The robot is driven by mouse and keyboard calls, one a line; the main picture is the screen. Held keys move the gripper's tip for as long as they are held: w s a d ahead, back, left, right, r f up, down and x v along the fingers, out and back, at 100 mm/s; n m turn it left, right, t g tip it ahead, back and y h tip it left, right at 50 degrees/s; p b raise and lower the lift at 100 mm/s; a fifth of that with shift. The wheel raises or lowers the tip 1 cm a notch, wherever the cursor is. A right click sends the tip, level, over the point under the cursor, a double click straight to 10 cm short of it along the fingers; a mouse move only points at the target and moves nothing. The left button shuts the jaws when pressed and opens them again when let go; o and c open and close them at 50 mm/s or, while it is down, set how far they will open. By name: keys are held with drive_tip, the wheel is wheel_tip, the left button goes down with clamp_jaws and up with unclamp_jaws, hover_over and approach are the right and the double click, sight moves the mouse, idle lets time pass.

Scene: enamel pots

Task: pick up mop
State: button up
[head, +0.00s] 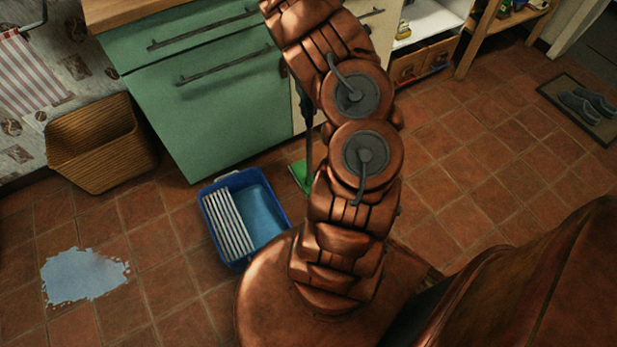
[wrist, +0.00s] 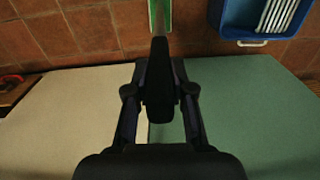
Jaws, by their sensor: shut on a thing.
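The mop shows in the head view as a green head (head: 299,174) on the tiles, with a thin upright dark handle (head: 309,145), partly hidden by my arm. In the wrist view, its green part (wrist: 160,14) is at the top and the dark handle (wrist: 159,55) runs down between my fingers. My gripper (wrist: 160,88) is shut on the handle, with one finger on each side. In the head view my arm mostly hides the gripper. I cannot tell whether the mop head touches the floor.
A blue bucket (head: 283,200) with a white slatted wringer (head: 228,222) stands left of the mop. A water puddle (head: 84,275) lies further left. A green cabinet (head: 215,115) stands behind, with a wicker basket (head: 100,145) beside it. The tiles at right are mostly clear.

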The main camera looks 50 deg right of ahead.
clamp_jaws()
wheel_tip(320, 180, up, 9)
drive_tip(key=shift+r+p, duration=0.1)
drive_tip(key=shift+p, duration=0.2)
drive_tip(key=shift+r, duration=0.45)
idle(0.6)
